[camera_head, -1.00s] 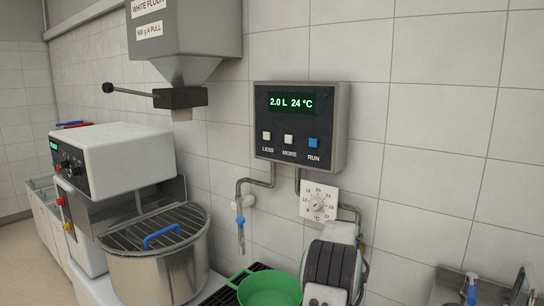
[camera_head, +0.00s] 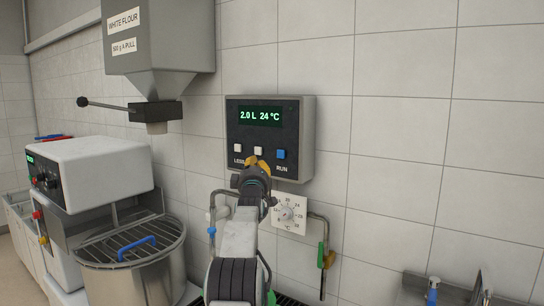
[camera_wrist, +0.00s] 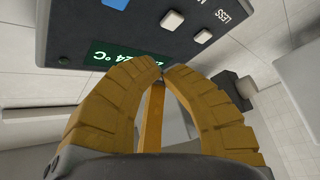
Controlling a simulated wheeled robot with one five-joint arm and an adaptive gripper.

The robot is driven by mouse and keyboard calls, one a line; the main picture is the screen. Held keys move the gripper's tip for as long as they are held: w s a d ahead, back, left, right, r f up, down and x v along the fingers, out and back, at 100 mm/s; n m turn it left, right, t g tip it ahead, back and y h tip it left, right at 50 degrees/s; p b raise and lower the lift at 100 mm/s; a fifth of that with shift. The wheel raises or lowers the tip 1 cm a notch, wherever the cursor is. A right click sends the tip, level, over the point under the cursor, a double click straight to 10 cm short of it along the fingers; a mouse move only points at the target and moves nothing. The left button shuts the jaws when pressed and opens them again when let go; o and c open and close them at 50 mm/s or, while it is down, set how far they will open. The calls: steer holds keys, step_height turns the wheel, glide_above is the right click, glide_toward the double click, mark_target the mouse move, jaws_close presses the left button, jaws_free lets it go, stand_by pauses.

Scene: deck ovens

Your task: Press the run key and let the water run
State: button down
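The water meter panel (camera_head: 305,140) hangs on the tiled wall and its green display (camera_head: 260,116) reads 2.0 L 24 °C. The blue run key (camera_head: 281,154) is at the right of the key row. It also shows at the top edge of the wrist view (camera_wrist: 115,3). The white less key (camera_head: 238,148) and white more key (camera_head: 258,151) are to its left. My gripper (camera_head: 256,162) is in front of the panel's lower edge, below the more key and left of the run key. In the wrist view its yellow fingertips (camera_wrist: 162,72) meet, holding nothing. Contact with the panel cannot be told.
A temperature dial (camera_head: 287,214) and pipes are below the panel. A flour hopper (camera_head: 160,40) with a lever (camera_head: 100,103) is at upper left. A mixer (camera_head: 95,175) with a wire-covered bowl (camera_head: 125,255) stands at left. The wall right of the panel is clear.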

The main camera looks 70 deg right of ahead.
steer(key=shift+a+r+n+h, duration=0.15)
steer(key=shift+r+n+h, duration=0.15)
steer(key=shift+r+n, duration=0.55)
steer(key=shift+f, duration=0.2)
steer(key=shift+s, duration=0.1)
